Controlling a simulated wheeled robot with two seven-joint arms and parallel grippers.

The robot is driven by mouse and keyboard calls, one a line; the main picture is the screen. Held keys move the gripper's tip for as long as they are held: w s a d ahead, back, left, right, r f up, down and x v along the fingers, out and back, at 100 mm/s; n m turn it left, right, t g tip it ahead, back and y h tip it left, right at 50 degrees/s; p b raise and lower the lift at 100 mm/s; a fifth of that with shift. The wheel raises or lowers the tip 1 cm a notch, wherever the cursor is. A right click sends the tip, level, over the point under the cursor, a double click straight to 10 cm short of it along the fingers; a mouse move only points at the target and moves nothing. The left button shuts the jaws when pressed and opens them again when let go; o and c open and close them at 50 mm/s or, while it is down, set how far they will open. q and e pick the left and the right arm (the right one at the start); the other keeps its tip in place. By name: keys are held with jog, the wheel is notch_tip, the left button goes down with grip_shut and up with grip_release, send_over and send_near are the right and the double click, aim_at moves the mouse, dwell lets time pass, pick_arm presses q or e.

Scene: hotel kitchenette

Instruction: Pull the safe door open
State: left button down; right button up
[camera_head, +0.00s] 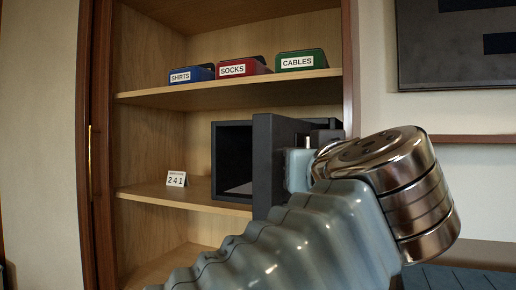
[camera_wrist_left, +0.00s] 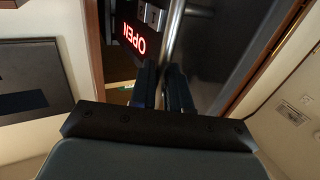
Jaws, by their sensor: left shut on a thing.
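The dark safe (camera_head: 232,128) sits on the middle shelf, and its dark interior shows in the head view. Its thick door (camera_head: 262,165) stands swung out from the body, seen nearly edge-on. In the left wrist view the door face (camera_wrist_left: 208,58) has a red lit display (camera_wrist_left: 134,38) reading OPEN and a metal bar handle (camera_wrist_left: 173,28). My left gripper (camera_wrist_left: 161,72) has its fingers closed around the handle. In the head view my left arm and wrist cover the area right of the door and hide the fingertips.
Blue (camera_head: 192,74), red (camera_head: 243,68) and green (camera_head: 301,61) labelled bins sit on the shelf above. The wooden cabinet's right frame (camera_head: 350,60) is close behind my wrist.

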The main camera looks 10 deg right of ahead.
pick_arm(q)
jog(key=s+d+n+y+p, duration=0.2)
jog(key=d+y+p, duration=0.2)
jog(key=d, duration=0.2)
jog(key=shift+r+n, duration=0.15)
jog(key=shift+n, duration=0.25)
pick_arm(e)
jog(key=shift+n, duration=0.3)
jog(key=shift+s+a+r, duration=0.15)
jog(key=shift+a+r, duration=0.15)
jog(key=shift+r, duration=0.6)
jog(key=shift+s+a+r, duration=0.15)
jog(key=shift+a+r, duration=0.2)
jog(key=shift+r, duration=0.5)
jog(key=shift+s+a+r, duration=0.15)
jog(key=shift+a+r, duration=0.15)
jog(key=shift+r, duration=0.6)
pick_arm(q)
jog(key=c, duration=1.5)
grip_release()
jog(key=shift+a, duration=0.1)
jog(key=shift+o, duration=1.1)
jog(key=shift+w, duration=0.2)
jog(key=shift+s, duration=0.1)
pick_arm(e)
jog(key=shift+w+f, duration=0.1)
